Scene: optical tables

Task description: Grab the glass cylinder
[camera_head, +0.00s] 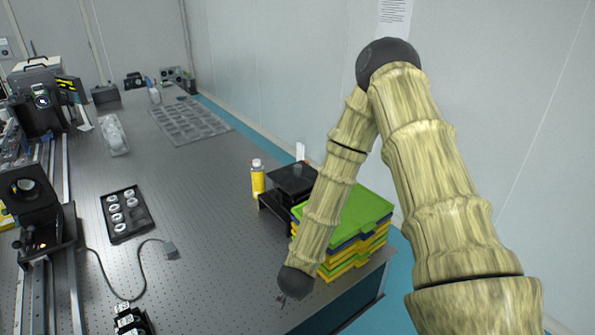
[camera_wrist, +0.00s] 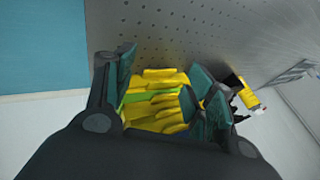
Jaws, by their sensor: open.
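I cannot make out a glass cylinder for certain in either view. A whitish, see-through object (camera_head: 113,134) lies on the far left part of the table; its exact shape is too small to tell. My gripper (camera_head: 282,298) is low at the table's front right corner, beside the stack of trays, mostly hidden behind its own wrist. In the wrist view my gripper (camera_wrist: 163,64) is open, with nothing held. The yellow and green tray stack (camera_wrist: 155,100) shows between its fingers, beyond them.
The perforated optical table (camera_head: 205,215) is clear in its middle. A yellow bottle (camera_head: 257,182) stands beside a black stand (camera_head: 292,182) and the coloured tray stack (camera_head: 362,212). A black tray of round parts (camera_head: 127,213), a cable and optical rails (camera_head: 65,270) occupy the left.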

